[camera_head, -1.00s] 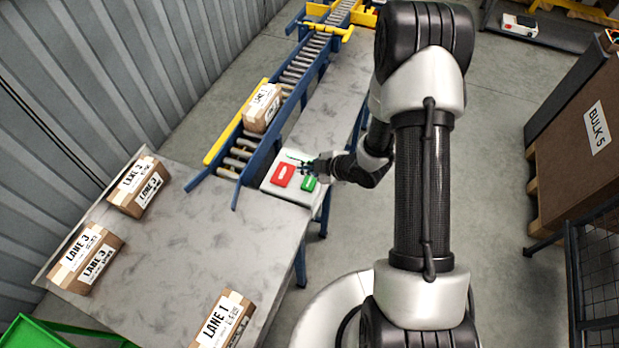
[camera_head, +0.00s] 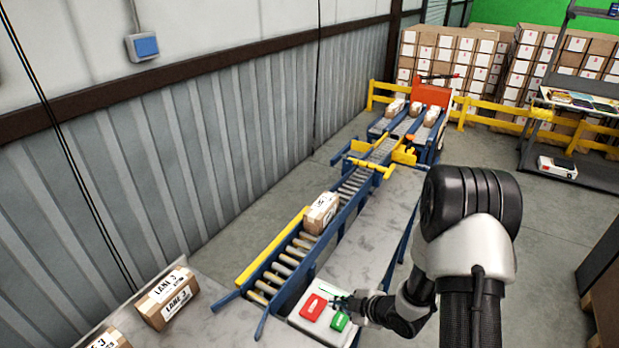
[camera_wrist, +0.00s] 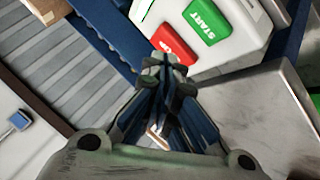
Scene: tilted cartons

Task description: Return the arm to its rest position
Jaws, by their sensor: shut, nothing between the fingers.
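My gripper (camera_head: 348,302) is beside the white control box (camera_head: 291,318) at the near end of the roller conveyor. The box carries a red button (camera_head: 314,307) and a green button (camera_head: 340,321). In the wrist view my gripper's fingers (camera_wrist: 165,65) are shut together with nothing between them. The green START button (camera_wrist: 205,20) and the red button (camera_wrist: 174,45) lie just beyond the fingertips there. I cannot tell whether the fingers touch the box. My arm reaches in from the lower right.
A carton (camera_head: 321,213) sits on the roller conveyor (camera_head: 357,183). A LANE 3 carton (camera_head: 167,298) stands on the grey table (camera_head: 222,328). More cartons stand at the far end of the line. A corrugated wall (camera_head: 190,170) runs along the left. Open floor lies to the right of the conveyor.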

